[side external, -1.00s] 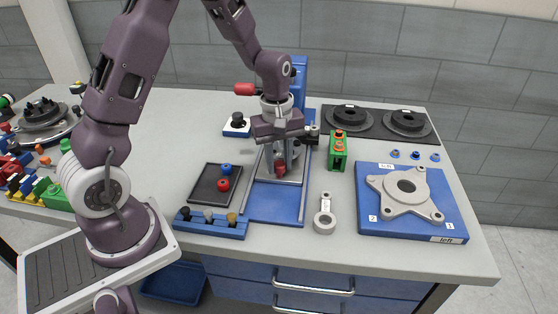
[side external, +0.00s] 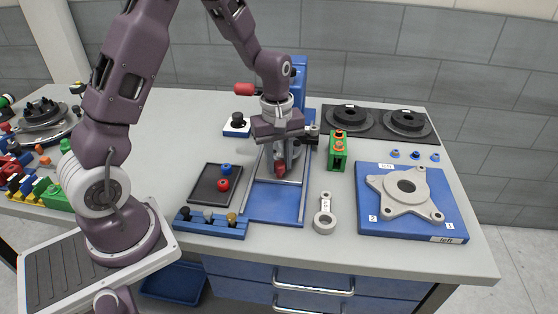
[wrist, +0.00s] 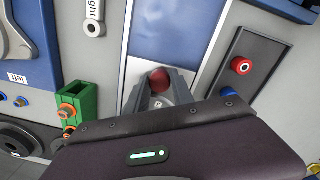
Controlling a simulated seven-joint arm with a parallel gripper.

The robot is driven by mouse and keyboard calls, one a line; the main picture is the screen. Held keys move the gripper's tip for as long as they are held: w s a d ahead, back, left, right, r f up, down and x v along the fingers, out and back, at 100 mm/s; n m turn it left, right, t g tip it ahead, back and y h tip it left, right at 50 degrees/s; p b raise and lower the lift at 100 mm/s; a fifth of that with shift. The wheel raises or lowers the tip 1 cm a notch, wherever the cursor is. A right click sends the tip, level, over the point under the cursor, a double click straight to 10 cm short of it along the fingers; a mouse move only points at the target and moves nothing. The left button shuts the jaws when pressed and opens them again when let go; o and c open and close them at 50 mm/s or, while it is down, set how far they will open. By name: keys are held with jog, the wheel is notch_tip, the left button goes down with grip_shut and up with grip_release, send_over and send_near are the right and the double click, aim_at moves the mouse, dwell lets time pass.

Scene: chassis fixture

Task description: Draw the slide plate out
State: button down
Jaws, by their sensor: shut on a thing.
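The slide plate (side external: 264,176) is a light grey plate lying on a blue base (side external: 272,207) with pale side rails. A red knob (side external: 281,170) stands on the plate near its front edge. My gripper (side external: 280,161) points down over the plate and is shut on the knob. In the wrist view, the red knob (wrist: 160,78) shows at the tips of my gripper (wrist: 158,92), with the plate (wrist: 134,76) around it and bare blue base (wrist: 178,32) beyond. The back of the plate is hidden by my gripper.
A black tray (side external: 208,196) with red and blue knobs lies left, and a blue peg block (side external: 211,228) lies front left. The front of the blue base is clear.

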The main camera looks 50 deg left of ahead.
dwell(0.3)
jog(key=s+d, duration=0.6)
jog(key=shift+s+d, duration=0.35)
jog(key=shift+d, duration=0.05)
jog(key=c, duration=1.1)
grip_release()
jog(key=shift+r, duration=0.25)
notch_tip(320, 180, up, 7)
jog(key=shift+s+f, duration=0.15)
jog(key=shift+f, duration=0.05)
